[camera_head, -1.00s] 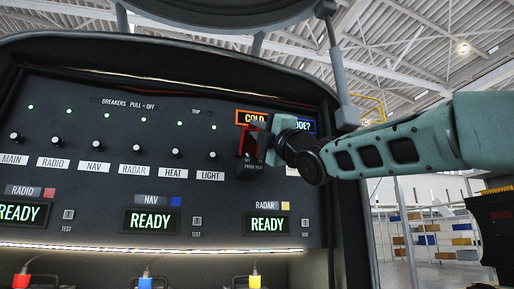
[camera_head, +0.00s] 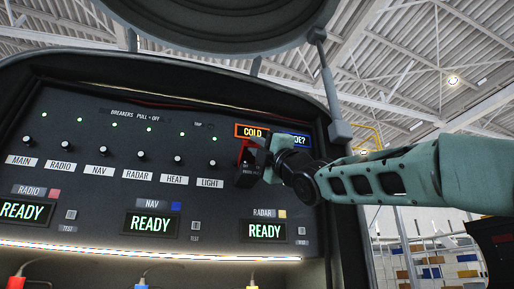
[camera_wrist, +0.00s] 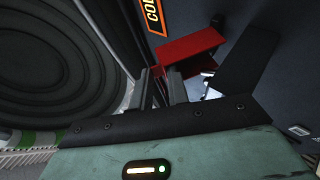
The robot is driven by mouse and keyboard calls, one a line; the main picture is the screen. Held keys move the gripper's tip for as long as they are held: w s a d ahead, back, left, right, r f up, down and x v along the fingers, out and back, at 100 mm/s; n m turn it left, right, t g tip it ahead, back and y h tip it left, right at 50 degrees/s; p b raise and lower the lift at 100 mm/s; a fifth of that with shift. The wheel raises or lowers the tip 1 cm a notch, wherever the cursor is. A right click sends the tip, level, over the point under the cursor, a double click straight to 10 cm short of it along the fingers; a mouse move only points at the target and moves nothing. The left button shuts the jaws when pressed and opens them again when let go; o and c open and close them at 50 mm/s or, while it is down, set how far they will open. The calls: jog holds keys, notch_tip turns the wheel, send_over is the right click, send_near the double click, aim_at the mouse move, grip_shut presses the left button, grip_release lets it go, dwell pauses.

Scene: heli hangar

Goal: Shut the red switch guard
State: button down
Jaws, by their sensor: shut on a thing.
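The red switch guard (camera_head: 246,152) is at the upper right of the panel, just below the orange COLD label. It stands raised from the panel. In the wrist view the guard (camera_wrist: 190,48) shows as a red box shape, with a metallic switch (camera_wrist: 209,82) uncovered beside it. My gripper (camera_head: 262,158) is at the guard's right side. In the wrist view my gripper's fingers (camera_wrist: 161,88) are close together with a red edge of the guard between them. The gripper hides part of the guard and the labels behind it.
The black panel (camera_head: 100,130) has a row of breaker knobs (camera_head: 120,155) left of the guard. READY displays (camera_head: 152,223) sit below. A grey post (camera_head: 333,95) stands close above my wrist. Open hangar space lies to the right.

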jog(key=shift+w+a+f, duration=0.1)
jog(key=shift+w+f, duration=0.2)
jog(key=shift+f, duration=0.1)
jog(key=c, duration=1.4)
grip_release()
jog(key=shift+c, duration=0.2)
jog(key=shift+r, duration=0.15)
jog(key=shift+s, duration=0.1)
jog(key=b+v, duration=0.5)
jog(key=v, duration=1.2)
jog(key=shift+s, duration=0.15)
